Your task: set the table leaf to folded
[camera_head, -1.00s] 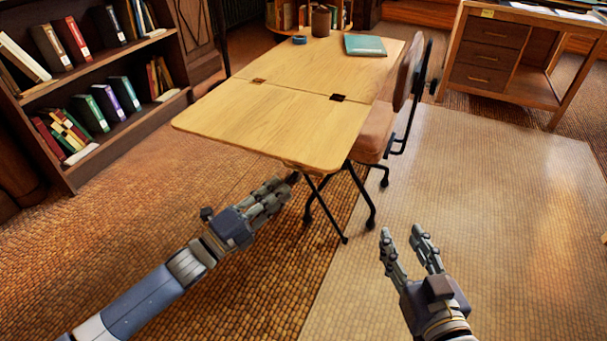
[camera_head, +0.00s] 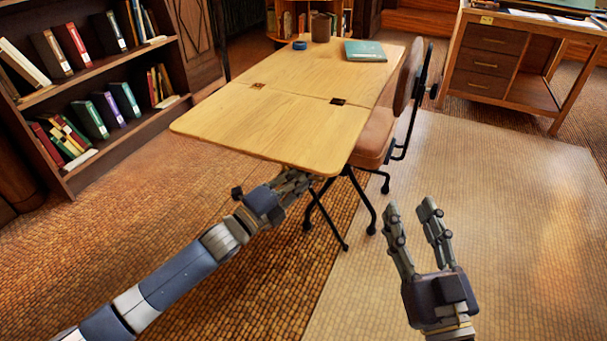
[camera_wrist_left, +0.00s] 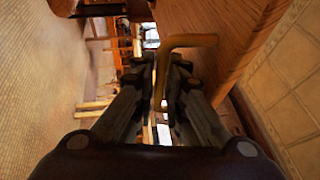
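The table leaf (camera_head: 262,127) is the near half of a pale wooden table and lies level with the far half (camera_head: 318,72). Dark hinges (camera_head: 338,101) sit on the seam. My left gripper (camera_head: 298,178) is at the leaf's near edge, just below it. In the left wrist view, the leaf's wooden side (camera_wrist_left: 225,40) fills the upper right. A brass-coloured bent handle (camera_wrist_left: 190,41) reaches between the left gripper's fingers (camera_wrist_left: 163,75). Whether they press on it is unclear. My right gripper (camera_head: 410,208) is open and empty above the pale mat.
A chair (camera_head: 374,138) stands at the table's right side, and the table's dark legs (camera_head: 325,212) come down near my left gripper. A teal book (camera_head: 366,50) and a blue roll (camera_head: 299,45) lie on the far half. A bookshelf (camera_head: 95,65) stands left.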

